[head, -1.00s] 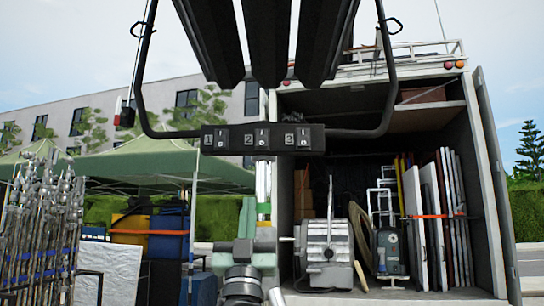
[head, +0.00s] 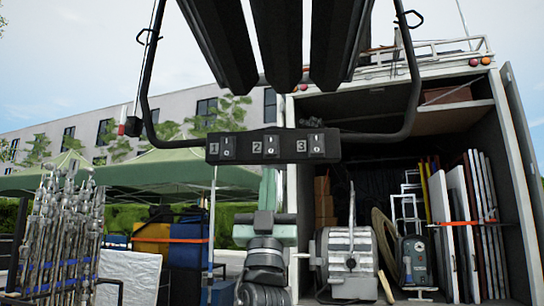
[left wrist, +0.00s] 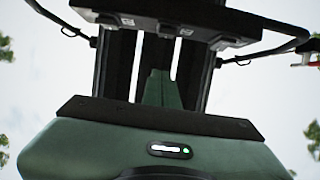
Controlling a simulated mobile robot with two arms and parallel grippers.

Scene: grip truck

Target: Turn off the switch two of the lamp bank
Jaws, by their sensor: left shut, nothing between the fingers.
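The lamp bank's switch box (head: 245,147) is a black bar hanging on the black tube frame in the head view, with switches marked 1, 2 and 3. Switch two (head: 271,145) is the middle one; its rocker is too small to read as on or off. My left gripper (head: 268,178) is green, points up and is shut and empty just below the middle of the box, apparently not touching it. My right gripper is not in view.
Dark lamp panels (head: 275,40) hang above the box, and the tube frame (head: 413,90) curves around it. Behind stand an open truck (head: 515,160) loaded with gear, stands on a rack (head: 60,225) and green tents (head: 160,172). Open air surrounds the gripper.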

